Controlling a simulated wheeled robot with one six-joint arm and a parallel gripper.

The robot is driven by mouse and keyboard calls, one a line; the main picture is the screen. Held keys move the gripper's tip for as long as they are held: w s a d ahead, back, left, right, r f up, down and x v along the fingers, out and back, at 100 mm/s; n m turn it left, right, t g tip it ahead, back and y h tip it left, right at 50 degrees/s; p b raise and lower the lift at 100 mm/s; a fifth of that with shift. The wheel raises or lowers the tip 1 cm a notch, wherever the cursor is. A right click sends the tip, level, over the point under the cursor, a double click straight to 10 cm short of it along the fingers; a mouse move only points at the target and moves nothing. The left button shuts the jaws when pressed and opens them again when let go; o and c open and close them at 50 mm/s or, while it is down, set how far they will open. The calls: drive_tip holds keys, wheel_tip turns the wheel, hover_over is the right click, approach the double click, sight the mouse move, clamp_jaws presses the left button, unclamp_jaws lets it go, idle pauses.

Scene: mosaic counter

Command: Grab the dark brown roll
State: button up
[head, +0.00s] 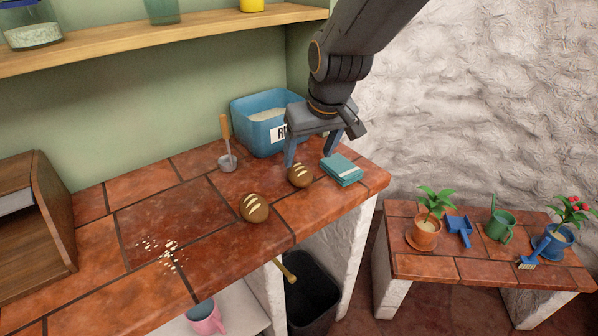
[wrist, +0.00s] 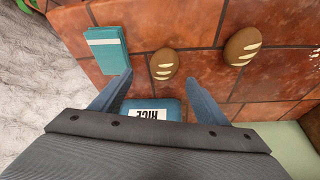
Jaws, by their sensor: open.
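Two brown rolls with pale slashes lie on the tiled counter and look much alike in colour. The nearer roll (head: 254,207) is by the counter's front edge; it is the right-hand one in the wrist view (wrist: 242,46). The other roll (head: 300,175) lies farther right; in the wrist view (wrist: 164,64) it shows between and just beyond the fingertips. I cannot tell surely which is darker. My gripper (head: 311,156) is open and empty, pointing down, above and just behind the right-hand roll.
A folded teal cloth (head: 342,169) lies close right of the right-hand roll. A blue rice bin (head: 262,122) stands behind my gripper, with a wooden-handled scoop (head: 227,145) to its left. Pale crumbs (head: 163,250) lie at left.

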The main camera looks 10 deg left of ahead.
sight(301, 170)
drive_tip(key=shift+s+a+p+x, duration=0.2)
drive_tip(key=shift+p+x, duration=0.3)
drive_tip(key=shift+x, duration=1.4)
drive_tip(key=shift+s+a+p+x, duration=0.15)
drive_tip(key=shift+p+x, duration=0.35)
drive_tip(key=shift+x, duration=1.4)
drive_tip(key=shift+w, duration=0.1)
drive_tip(key=c, duration=1.2)
drive_tip(key=shift+o, duration=0.2)
